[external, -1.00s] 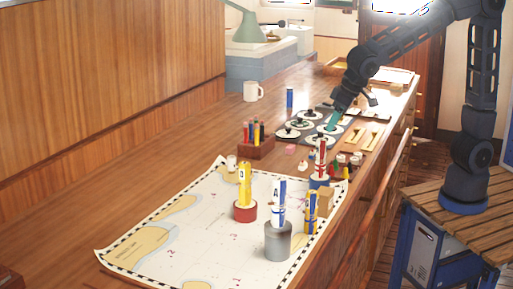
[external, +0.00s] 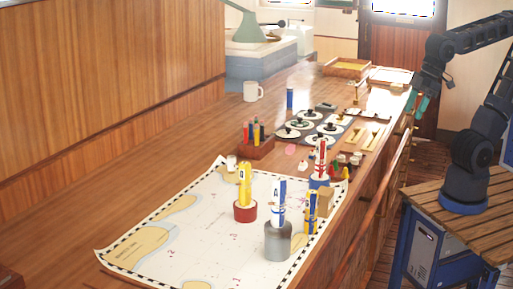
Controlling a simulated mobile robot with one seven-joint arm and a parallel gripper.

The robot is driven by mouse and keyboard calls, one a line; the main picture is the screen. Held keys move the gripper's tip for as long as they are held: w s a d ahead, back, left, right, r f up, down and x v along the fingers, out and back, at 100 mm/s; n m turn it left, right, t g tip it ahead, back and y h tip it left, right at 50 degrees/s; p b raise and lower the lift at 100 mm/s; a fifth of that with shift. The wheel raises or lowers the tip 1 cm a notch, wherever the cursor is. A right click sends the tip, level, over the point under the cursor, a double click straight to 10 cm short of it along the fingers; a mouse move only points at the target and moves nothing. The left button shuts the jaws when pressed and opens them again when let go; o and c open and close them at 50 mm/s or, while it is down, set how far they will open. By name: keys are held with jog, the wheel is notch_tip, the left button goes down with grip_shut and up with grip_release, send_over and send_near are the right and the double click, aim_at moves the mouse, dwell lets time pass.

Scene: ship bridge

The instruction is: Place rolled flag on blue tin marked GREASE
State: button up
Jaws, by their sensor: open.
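Several rolled flags stand upright around the chart. A red-and-white rolled flag (external: 321,156) is on a small blue tin (external: 319,183) at the chart's far right corner; any marking on the tin is too small to read. A yellow rolled flag (external: 245,184) is on a red tin (external: 245,212). A blue-and-white rolled flag (external: 278,203) is on a grey tin (external: 278,241). A blue-and-yellow rolled flag (external: 311,211) stands near the chart's right edge. My gripper (external: 415,106) is open and empty, beyond the counter's right edge, well away from the flags.
The chart (external: 200,235) covers the near counter. Behind it are a pen block (external: 256,147), a dark tray of round discs (external: 309,130), a blue cylinder (external: 290,98) and a white mug (external: 253,92). A wooden rail (external: 372,210) runs along the counter's right side.

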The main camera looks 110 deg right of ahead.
jog(key=shift+n+y, duration=0.3)
jog(key=shift+n, duration=0.5)
jog(key=s, duration=0.1)
jog(key=s+a, duration=0.1)
jog(key=s, duration=0.1)
jog(key=s+f, duration=0.1)
jog(key=s, duration=0.1)
jog(key=shift+a, duration=0.35)
